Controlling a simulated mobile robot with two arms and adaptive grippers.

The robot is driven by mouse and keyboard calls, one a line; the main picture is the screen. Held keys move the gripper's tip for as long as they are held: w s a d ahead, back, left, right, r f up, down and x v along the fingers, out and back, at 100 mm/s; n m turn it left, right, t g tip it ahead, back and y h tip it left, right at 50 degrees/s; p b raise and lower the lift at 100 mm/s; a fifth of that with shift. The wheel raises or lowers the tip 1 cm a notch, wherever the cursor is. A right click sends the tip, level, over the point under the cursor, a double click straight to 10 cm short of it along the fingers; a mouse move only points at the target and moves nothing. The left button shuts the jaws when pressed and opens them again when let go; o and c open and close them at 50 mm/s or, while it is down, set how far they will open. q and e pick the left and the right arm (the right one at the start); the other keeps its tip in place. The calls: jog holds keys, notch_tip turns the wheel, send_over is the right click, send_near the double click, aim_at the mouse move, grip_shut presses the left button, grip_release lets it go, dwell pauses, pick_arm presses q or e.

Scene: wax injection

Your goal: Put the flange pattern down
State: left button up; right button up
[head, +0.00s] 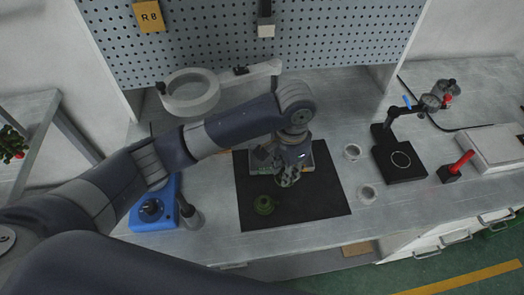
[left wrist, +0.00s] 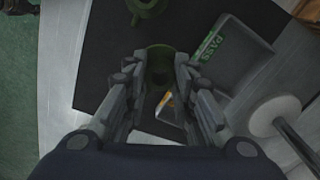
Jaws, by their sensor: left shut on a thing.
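My left gripper (head: 287,179) is over the black mat (head: 325,200), pointing down. In the left wrist view its fingers (left wrist: 160,88) are closed on the sides of a dark olive-green round part with a hollow middle, which I take as the flange pattern (left wrist: 158,52). In the head view the gripper largely hides this part. I cannot tell whether it touches the mat. A second green part (head: 264,205) stands on the mat nearby and shows at the top of the left wrist view (left wrist: 145,6). My right gripper is not in view.
A grey tray (left wrist: 235,65) with a green PASS label lies beside the held part. A blue device (head: 150,212) is left of the mat. Two pale cups (head: 352,152) and a black stand (head: 402,165) are right. A ring-headed lamp (head: 190,92) is behind. The mat's front right is clear.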

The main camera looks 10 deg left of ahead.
pick_arm(q)
jog(key=w+a, duration=0.2)
jog(key=w+a+p, duration=0.1)
jog(key=w+a, duration=0.1)
jog(key=a, duration=0.1)
jog(key=w+a, duration=0.2)
jog(key=shift+w+a+f, duration=0.2)
jog(key=shift+w+f, duration=0.15)
jog(key=shift+f, duration=0.05)
jog(key=shift+w+a, duration=0.2)
jog(key=shift+f+p, duration=0.3)
jog(key=shift+f, duration=0.05)
notch_tip(320, 180, down, 2)
jog(key=shift+f+p, duration=0.1)
jog(key=shift+p, duration=0.2)
jog(key=shift+f, duration=0.4)
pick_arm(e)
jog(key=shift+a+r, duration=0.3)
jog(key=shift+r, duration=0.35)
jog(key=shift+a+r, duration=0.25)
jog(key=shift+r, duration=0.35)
pick_arm(q)
jog(key=shift+f, duration=0.1)
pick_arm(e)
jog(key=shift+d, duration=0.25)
pick_arm(q)
jog(key=o, duration=0.7)
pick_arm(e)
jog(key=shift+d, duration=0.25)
